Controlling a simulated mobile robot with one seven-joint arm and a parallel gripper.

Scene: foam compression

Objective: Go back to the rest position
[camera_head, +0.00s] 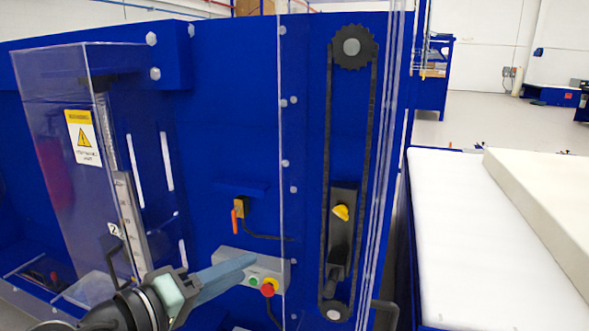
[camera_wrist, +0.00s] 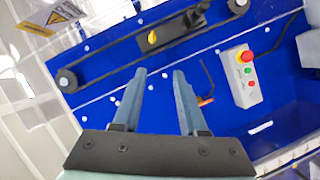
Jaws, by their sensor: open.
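My gripper (camera_head: 222,275) is at the lower middle of the head view, in front of a blue machine panel (camera_head: 225,140). In the wrist view my gripper (camera_wrist: 160,85) has its two blue-grey fingers apart, with nothing between them but the blue panel behind. A grey control box (camera_head: 250,267) with a red button on yellow (camera_head: 268,287) and a green button sits by the fingers in the head view. The control box also shows at the right of the wrist view (camera_wrist: 239,80), clear of the fingers. My gripper hides part of the box in the head view.
A clear guard (camera_head: 70,105) with a yellow warning label (camera_head: 83,138) stands at the left. A chain drive (camera_head: 326,170) with a yellow knob (camera_head: 341,212) runs up the panel. A white table (camera_head: 455,240) bearing a cream foam block (camera_head: 550,200) is at the right. Open floor lies behind it.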

